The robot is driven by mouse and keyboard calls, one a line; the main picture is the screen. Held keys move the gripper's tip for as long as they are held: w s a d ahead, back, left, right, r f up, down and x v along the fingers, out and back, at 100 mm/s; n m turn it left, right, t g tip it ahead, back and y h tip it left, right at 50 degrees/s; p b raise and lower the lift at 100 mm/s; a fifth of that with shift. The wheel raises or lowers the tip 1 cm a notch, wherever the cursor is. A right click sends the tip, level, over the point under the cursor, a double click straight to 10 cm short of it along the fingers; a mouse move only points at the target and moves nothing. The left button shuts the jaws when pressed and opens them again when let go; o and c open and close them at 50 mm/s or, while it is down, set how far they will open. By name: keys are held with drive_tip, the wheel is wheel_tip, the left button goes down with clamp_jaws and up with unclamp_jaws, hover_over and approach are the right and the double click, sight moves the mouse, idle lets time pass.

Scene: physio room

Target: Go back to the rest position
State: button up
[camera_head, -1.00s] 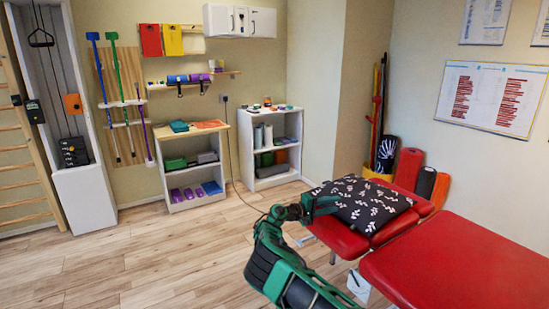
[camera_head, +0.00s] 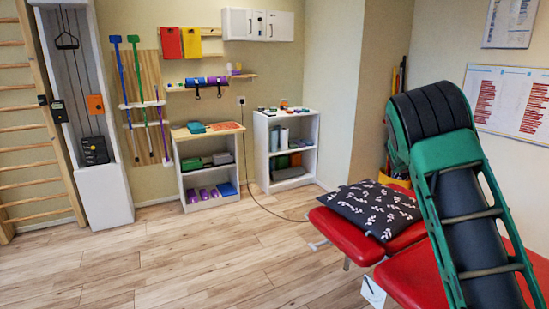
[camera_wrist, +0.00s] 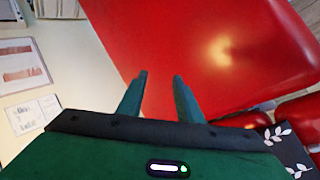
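My arm, green and black, rises at the right of the head view in front of the red treatment table. My gripper is outside the head view. In the wrist view my gripper (camera_wrist: 160,88) shows two green fingers standing apart with nothing between them. They point over the bare red padding of the table (camera_wrist: 200,45). The gap to the padding cannot be told.
A black pillow with white leaves (camera_head: 368,209) lies on the red table's far section (camera_head: 345,231). Two white shelf units (camera_head: 205,182) (camera_head: 284,150) stand at the back wall. The wooden floor (camera_head: 215,265) at left and centre is clear.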

drive_tip(key=s+a+r+m+t+y, duration=0.1)
drive_tip(key=s+a+r+y, duration=0.15)
drive_tip(key=s, duration=0.85)
drive_tip(key=s+a+r+y, duration=0.2)
drive_tip(key=s+a+y, duration=0.1)
drive_tip(key=s, duration=0.7)
drive_tip(key=s+a+y, duration=0.1)
drive_tip(key=s+a, duration=0.4)
drive_tip(key=s, duration=0.4)
drive_tip(key=s+a+f+t+y, duration=0.1)
drive_tip(key=s+a, duration=0.4)
drive_tip(key=s, duration=0.4)
drive_tip(key=shift+a+f+t, duration=0.15)
drive_tip(key=shift+a+t, duration=0.15)
drive_tip(key=shift+a, duration=0.1)
